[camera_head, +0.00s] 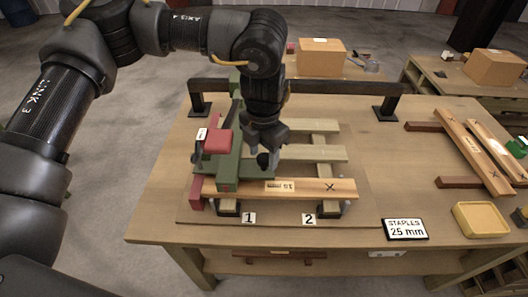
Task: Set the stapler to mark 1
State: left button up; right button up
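The stapler, a green body (229,172) with red parts, stands at the left end of a wooden pallet-like frame. Its front reaches over the front board (310,187), above and slightly left of the mark 1 label (248,218). The mark 2 label (309,219) is further right. My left gripper (267,162) points down at the right side of the green body, very near it. A dark piece shows at its fingertips; I cannot tell whether they grip anything or are apart from it. My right gripper is not in view.
A dark rail (340,87) spans the back of the table. A sign reading STAPLES 25 mm (405,229) stands at the front right. A yellow tray (480,219) and loose boards (459,140) lie at the right. Cardboard boxes (320,57) stand further back. The tabletop between frame and boards is clear.

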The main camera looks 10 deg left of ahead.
pick_arm(q)
jog(key=shift+o, duration=0.4)
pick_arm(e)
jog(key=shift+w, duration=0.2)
pick_arm(q)
jog(key=shift+r, duration=0.35)
notch_tip(320, 180, up, 10)
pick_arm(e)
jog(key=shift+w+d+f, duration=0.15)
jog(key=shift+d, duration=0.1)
